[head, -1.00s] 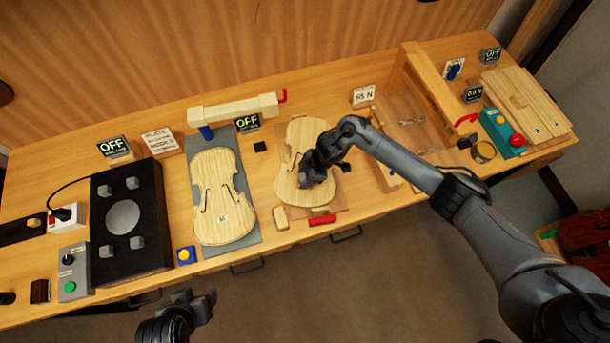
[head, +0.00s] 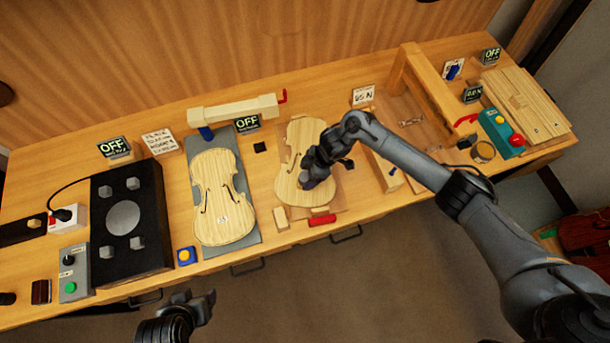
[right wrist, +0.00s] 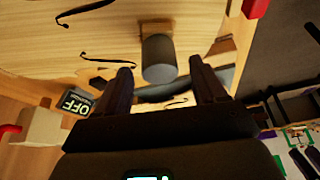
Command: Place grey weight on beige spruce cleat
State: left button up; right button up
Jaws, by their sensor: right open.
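The grey weight (right wrist: 160,58) is a short cylinder. In the right wrist view it stands between the fingertips of my right gripper (right wrist: 161,68), with space on both sides. A pale wooden piece, apparently the spruce cleat (right wrist: 155,27), shows directly behind the weight; I cannot tell whether the weight rests fully on it. In the head view my right gripper (head: 311,178) is low over the right violin plate (head: 297,140) and largely hides the weight and the cleat. My right gripper is open. My left gripper (head: 196,298) is open and empty in front of the bench.
Another violin plate (head: 219,195) lies on a grey mat to the left. A black box (head: 123,170) stands further left. A wooden frame (head: 430,90) stands right of my right gripper. A red bar (head: 322,220) lies at the bench's front edge.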

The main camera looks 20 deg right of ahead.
jog(key=w+v, duration=0.1)
jog(key=v, duration=0.8)
jog(key=s+a+r+m+t, duration=0.1)
jog(key=s+a+m+t, duration=0.35)
jog(key=a, duration=0.65)
jog(key=s+d+r+m+g+h, duration=0.1)
jog(key=s+d+m, duration=0.3)
jog(key=s, duration=0.6)
jog(key=s+d+r+m+g+h, duration=0.1)
jog(key=s+d+m+h, duration=0.2)
jog(key=s+d, duration=0.6)
jog(key=shift+s+d+r+m, duration=0.35)
jog(key=shift+s+m, duration=0.1)
jog(key=shift+m, duration=0.2)
notch_tip(320, 180, up, 11)
jog(key=p, duration=1.1)
jog(key=shift+f, duration=0.25)
jog(key=shift+f, duration=0.1)
